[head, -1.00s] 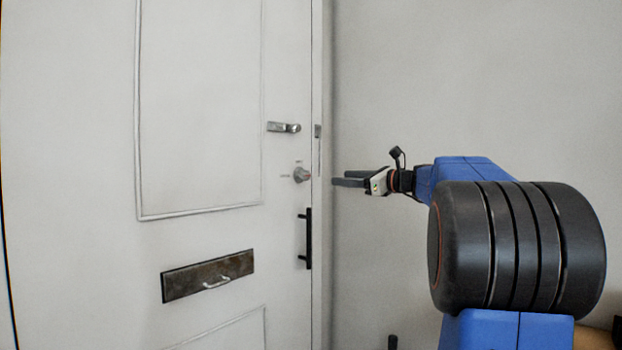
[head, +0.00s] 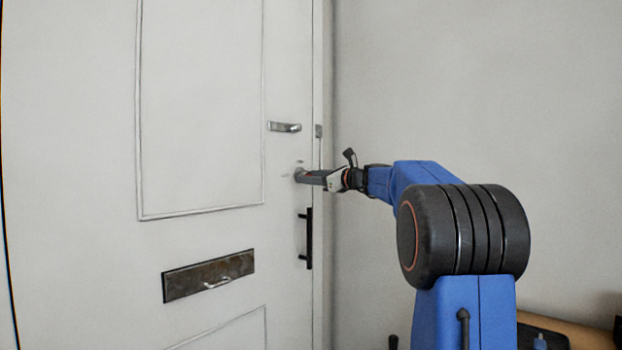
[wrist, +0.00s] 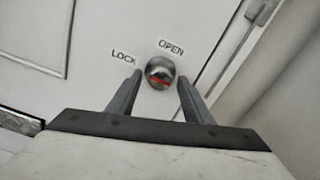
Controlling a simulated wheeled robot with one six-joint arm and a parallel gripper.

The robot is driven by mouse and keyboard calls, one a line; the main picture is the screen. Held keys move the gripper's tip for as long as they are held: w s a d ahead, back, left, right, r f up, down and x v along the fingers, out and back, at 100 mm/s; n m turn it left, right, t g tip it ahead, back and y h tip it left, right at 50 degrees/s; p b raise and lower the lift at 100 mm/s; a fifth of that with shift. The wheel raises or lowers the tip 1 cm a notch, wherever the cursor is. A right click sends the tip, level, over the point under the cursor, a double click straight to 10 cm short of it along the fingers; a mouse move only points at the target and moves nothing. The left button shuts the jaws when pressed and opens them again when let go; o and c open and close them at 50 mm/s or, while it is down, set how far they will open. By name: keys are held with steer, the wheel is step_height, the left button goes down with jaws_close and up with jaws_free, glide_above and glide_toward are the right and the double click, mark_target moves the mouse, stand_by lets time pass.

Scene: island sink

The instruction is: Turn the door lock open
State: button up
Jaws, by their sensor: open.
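The door lock is a round silver knob (wrist: 160,72) with a red mark, on the white door (head: 200,110). In the wrist view the word LOCK is at its upper left and OPEN at its upper right. My gripper (wrist: 158,90) is open, with one finger on each side of the knob in that view. Whether the fingers touch the knob cannot be told. In the head view my gripper (head: 300,177) is at the knob and hides most of it.
A silver latch handle (head: 285,127) sits above the knob, and a black pull handle (head: 308,240) below it. A dark mail slot plate (head: 208,276) is lower left. The plain grey wall (head: 470,90) is right of the door frame. A wooden surface (head: 575,335) shows at lower right.

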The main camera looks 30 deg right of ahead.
steer(key=shift+w, duration=0.1)
steer(key=shift+c, duration=0.7)
steer(key=c, duration=0.9)
steer(key=shift+n, duration=0.4)
steer(key=n, duration=1.7)
steer(key=shift+r, duration=0.15)
